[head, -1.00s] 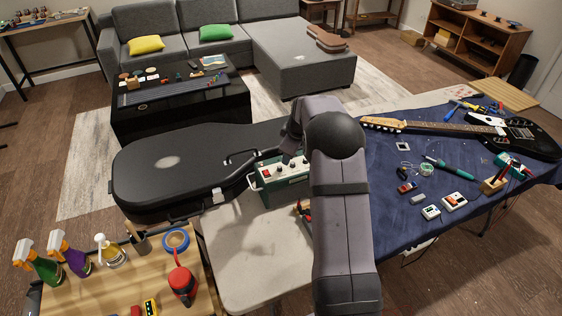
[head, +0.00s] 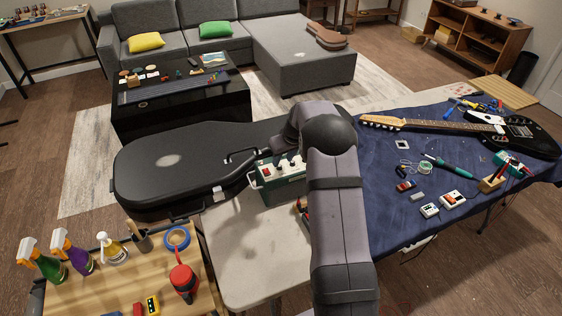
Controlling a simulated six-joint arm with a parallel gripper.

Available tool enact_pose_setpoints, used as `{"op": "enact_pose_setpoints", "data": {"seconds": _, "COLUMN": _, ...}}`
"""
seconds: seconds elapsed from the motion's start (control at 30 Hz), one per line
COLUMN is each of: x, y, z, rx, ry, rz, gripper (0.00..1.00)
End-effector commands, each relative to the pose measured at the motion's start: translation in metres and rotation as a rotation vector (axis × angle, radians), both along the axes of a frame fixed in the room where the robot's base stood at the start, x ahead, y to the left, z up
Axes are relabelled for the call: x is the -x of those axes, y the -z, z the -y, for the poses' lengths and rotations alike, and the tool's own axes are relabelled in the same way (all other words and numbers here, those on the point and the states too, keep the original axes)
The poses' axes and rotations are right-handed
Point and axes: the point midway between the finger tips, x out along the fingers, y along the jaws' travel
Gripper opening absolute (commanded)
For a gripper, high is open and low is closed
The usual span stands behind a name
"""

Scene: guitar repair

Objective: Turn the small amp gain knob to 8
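The small amp (head: 281,190) is a green box with a pale top panel carrying several knobs and a red part. It stands on the light table, beside the black guitar case. My arm comes from the front and bends over the amp from the right. My gripper is hidden behind or under my arm, so its fingers cannot be made out. The knob's setting and its numbers are too small to read, and I cannot tell which knob is the gain knob.
The black guitar case (head: 175,165) lies left of the amp. A blue cloth (head: 385,210) on the right holds a black guitar (head: 520,135), a soldering iron (head: 450,168) and small pedals. The light table's front (head: 245,265) is clear.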

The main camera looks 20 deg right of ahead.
Motion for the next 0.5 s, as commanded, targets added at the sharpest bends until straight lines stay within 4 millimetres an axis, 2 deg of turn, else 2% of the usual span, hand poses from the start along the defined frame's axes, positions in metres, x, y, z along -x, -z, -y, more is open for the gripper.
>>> {"op": "enact_pose_setpoints", "data": {"seconds": 0.3, "x": -0.012, "y": 0.029, "z": -0.002, "rx": 0.0, "ry": -0.001, "rz": -0.001, "gripper": 0.33}}
{"op": "enact_pose_setpoints", "data": {"seconds": 0.5, "x": -0.016, "y": 0.038, "z": -0.002, "rx": 0.001, "ry": -0.002, "rz": 0.001, "gripper": 0.33}}
